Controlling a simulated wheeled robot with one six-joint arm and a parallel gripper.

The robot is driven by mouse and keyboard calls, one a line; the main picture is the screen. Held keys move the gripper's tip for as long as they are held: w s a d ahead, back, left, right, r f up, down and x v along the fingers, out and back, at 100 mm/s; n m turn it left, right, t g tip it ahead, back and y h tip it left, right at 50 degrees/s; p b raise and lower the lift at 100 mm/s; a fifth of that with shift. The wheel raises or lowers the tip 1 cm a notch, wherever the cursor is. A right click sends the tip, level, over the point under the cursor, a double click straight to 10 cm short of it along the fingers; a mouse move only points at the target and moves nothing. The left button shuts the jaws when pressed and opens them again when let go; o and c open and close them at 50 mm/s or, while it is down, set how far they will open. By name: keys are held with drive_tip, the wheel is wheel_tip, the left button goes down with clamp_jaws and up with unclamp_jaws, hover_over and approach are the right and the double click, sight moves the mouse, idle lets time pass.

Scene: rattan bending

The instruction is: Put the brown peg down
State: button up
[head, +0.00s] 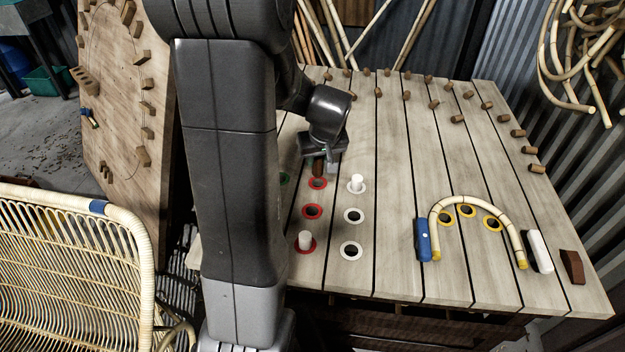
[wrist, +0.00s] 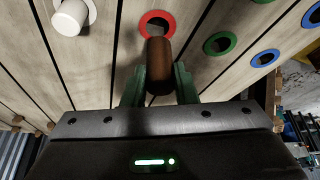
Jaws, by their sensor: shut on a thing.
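My gripper (head: 320,150) is over the slatted table, at the far end of the red-ringed column of holes. In the wrist view its green fingers (wrist: 159,70) are shut on the brown peg (wrist: 159,62). The peg (head: 319,168) also shows below the jaws in the head view. Its far end is close to the far red-ringed hole (head: 318,184). In the wrist view the red ring (wrist: 157,13) and part of its dark opening show just past the peg's end. I cannot tell whether the tip touches the table.
A white peg (head: 357,182) stands in a white-ringed hole right of the gripper. A bent rattan piece (head: 470,202) lies right, between a blue block (head: 423,241) and a white block (head: 540,251). Small wooden pegs line the back.

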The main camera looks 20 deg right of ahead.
sight(319, 171)
drive_tip(key=shift+f, duration=3)
drive_tip(key=shift+f+b, duration=0.15)
drive_tip(key=shift+b, duration=0.15)
drive_tip(key=o, duration=1)
drive_tip(key=shift+c, duration=0.2)
drive_tip(key=shift+s+r, duration=0.15)
drive_tip(key=shift+r, duration=0.5)
drive_tip(key=p+v, duration=0.1)
drive_tip(key=v, duration=1)
drive_tip(key=shift+s, duration=0.1)
